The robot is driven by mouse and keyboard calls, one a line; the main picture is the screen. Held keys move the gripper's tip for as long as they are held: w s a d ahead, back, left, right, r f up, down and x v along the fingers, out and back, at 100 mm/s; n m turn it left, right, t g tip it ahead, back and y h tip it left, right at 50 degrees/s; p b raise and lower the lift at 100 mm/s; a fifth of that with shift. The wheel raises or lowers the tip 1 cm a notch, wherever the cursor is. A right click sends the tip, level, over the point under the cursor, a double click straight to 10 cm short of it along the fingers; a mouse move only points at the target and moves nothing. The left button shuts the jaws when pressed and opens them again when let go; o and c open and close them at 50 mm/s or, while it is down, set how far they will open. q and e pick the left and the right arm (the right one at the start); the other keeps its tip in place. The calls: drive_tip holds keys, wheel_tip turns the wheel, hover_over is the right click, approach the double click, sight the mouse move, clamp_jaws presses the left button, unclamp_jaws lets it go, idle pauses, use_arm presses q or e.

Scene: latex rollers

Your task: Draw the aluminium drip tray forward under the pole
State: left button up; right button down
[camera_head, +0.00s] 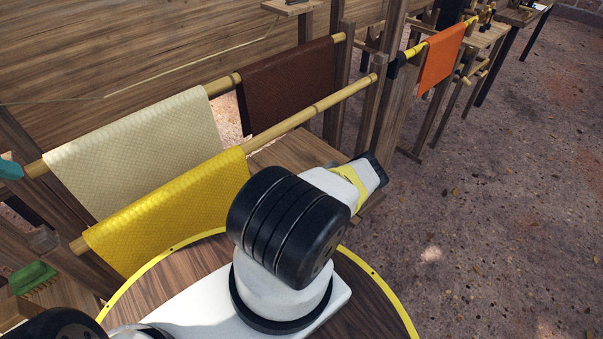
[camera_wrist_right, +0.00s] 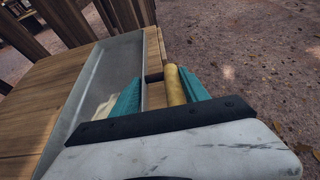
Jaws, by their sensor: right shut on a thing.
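The aluminium drip tray (camera_wrist_right: 78,100) is a long grey trough on a wooden surface in the right wrist view, with pale residue inside near my fingers. The gripper is shut on this handle; the exact contact is partly hidden. In the head view my right wrist hides the fingers and the tray. The front bamboo pole (camera_head: 312,111) carries a yellow sheet (camera_head: 170,205).
A second pole behind carries a cream sheet (camera_head: 135,150) and a brown sheet (camera_head: 288,82). Wooden posts (camera_head: 368,112) stand by the pole ends. An orange sheet (camera_head: 440,60) hangs farther off. A green brush (camera_head: 33,278) lies at lower left. The floor at right is open.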

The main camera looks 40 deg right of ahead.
drive_tip(key=shift+f, duration=0.15)
drive_tip(key=shift+c, duration=2.4)
unclamp_jaws()
drive_tip(key=shift+a, duration=0.1)
